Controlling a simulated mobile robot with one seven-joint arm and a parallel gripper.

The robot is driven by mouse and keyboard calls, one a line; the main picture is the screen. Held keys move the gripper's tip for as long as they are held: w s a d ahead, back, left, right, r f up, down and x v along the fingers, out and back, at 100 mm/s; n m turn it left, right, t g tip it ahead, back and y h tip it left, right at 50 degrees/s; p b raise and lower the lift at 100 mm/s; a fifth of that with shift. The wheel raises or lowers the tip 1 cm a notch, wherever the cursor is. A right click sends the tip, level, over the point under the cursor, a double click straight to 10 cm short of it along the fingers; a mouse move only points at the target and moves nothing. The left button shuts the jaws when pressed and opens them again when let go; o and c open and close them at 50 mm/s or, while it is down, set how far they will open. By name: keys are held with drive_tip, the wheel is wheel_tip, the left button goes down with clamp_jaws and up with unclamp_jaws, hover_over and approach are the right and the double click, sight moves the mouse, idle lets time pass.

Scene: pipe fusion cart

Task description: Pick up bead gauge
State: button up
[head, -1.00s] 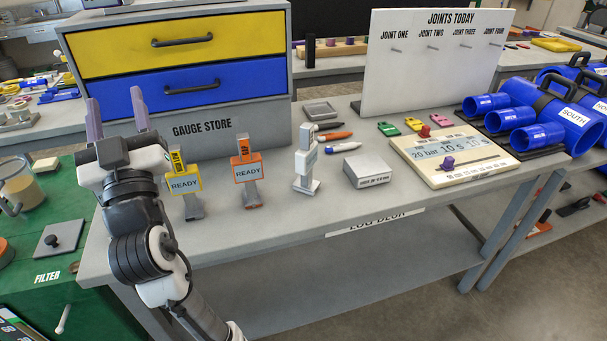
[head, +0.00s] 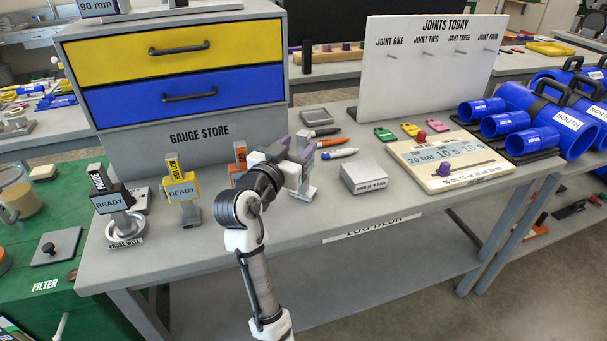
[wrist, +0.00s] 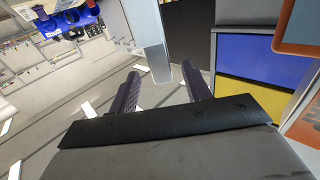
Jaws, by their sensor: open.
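A pale grey upright gauge (head: 307,184) stands on the bench, partly hidden behind my gripper (head: 296,146); I cannot read its label, so I cannot confirm it is the bead gauge. My gripper is open, with its purple fingers close to this gauge's upper part. In the wrist view the pale upright (wrist: 154,45) shows between and beyond the open fingers (wrist: 162,75); contact cannot be told. An orange gauge (head: 240,155) is just left, mostly hidden by my arm. A yellow READY gauge (head: 181,190) and a black READY gauge (head: 111,197) stand farther left.
The black gauge stands at the probe well (head: 125,232). A drawer cabinet (head: 190,130) is behind. A small grey box (head: 364,177), pens (head: 338,153) and a display panel (head: 450,160) lie to the right. The bench front between box and panel is clear.

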sight(307, 137)
drive_tip(key=p+x, duration=0.2)
drive_tip(key=x, duration=0.3)
drive_tip(key=shift+w+d+f, duration=0.1)
drive_tip(key=shift+w+f, duration=0.1)
drive_tip(key=shift+w, duration=0.15)
clamp_jaws()
